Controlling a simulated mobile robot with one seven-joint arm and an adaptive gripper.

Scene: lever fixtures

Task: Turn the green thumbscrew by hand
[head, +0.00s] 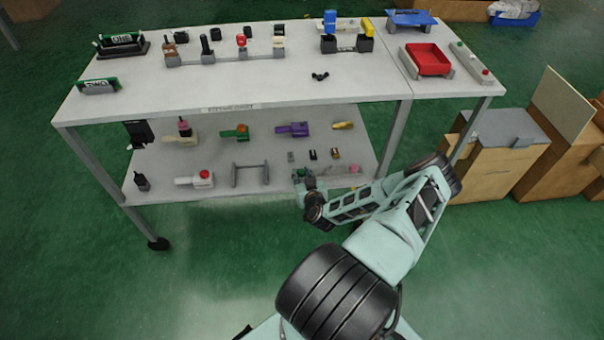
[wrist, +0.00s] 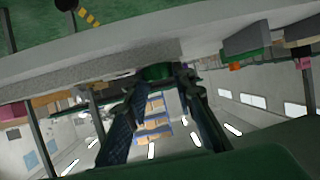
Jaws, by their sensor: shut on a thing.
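The green thumbscrew (wrist: 157,72) is a short round green knob against a grey surface in the wrist view. My gripper (wrist: 160,84) has its two dark fingers on either side of it, with the tips closed on it. In the head view, my gripper (head: 305,183) is at the front right of the lower shelf (head: 215,150). A small bit of green shows beside it there, but the thumbscrew is mostly hidden by my gripper.
A pale bar with a pink end (head: 354,170) lies just right of my gripper. Small blocks (head: 313,154) stand behind it. A table leg (head: 393,140) rises to the right. The upper tabletop (head: 330,95) overhangs the shelf. The floor in front is clear.

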